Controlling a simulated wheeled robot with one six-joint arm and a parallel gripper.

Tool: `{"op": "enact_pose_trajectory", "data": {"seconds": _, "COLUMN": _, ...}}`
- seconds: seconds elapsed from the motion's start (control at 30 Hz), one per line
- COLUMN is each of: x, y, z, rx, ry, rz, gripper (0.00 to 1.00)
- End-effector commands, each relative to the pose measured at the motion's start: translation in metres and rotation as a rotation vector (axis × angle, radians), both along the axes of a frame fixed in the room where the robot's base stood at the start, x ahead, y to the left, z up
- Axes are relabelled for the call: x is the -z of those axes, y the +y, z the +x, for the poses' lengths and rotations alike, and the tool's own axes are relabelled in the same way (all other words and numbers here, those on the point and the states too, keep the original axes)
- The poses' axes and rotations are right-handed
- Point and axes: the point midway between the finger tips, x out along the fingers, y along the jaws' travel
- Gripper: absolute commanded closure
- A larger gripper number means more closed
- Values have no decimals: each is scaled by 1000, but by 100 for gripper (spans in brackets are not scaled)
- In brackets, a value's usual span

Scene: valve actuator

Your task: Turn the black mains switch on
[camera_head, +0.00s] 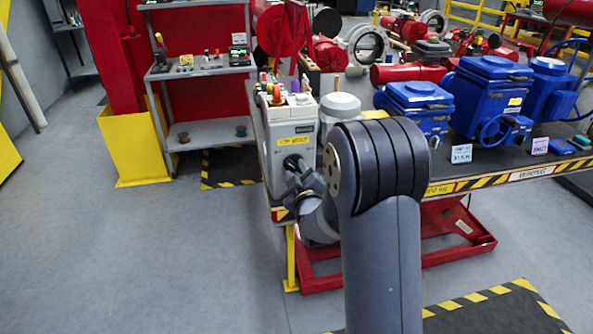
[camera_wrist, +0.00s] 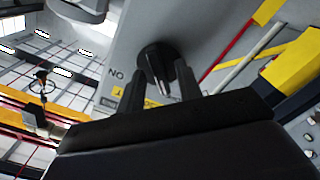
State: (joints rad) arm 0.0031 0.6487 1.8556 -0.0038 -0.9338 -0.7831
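The black mains switch (camera_wrist: 157,62) is a round rotary knob with a raised grip on a grey panel in the wrist view. It also shows in the head view (camera_head: 292,161), partly hidden by my gripper, on the front of the grey cabinet (camera_head: 275,140). A gap shows between the fingers and the grip; contact is not visible. In the head view my gripper (camera_head: 303,181) is close in front of the cabinet.
The cabinet stands at the left end of a workbench (camera_head: 470,180) with striped edges, bearing blue valve actuators (camera_head: 490,95). A grey shelf (camera_head: 205,70) stands behind on the left. A yellow post base (camera_head: 133,150) is further left. The floor at left is clear.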

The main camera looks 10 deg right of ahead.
Motion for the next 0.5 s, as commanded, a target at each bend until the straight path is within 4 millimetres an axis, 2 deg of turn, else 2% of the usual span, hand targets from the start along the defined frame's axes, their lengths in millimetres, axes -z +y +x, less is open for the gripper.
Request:
{"op": "enact_pose_trajectory", "data": {"seconds": 0.27, "x": 1, "y": 0, "z": 2, "rx": 1, "ry": 1, "rz": 0, "gripper": 66}}
{"op": "enact_pose_trajectory", "data": {"seconds": 0.5, "x": 0, "y": 0, "z": 1, "rx": 0, "ry": 0, "rz": 0, "gripper": 85}}
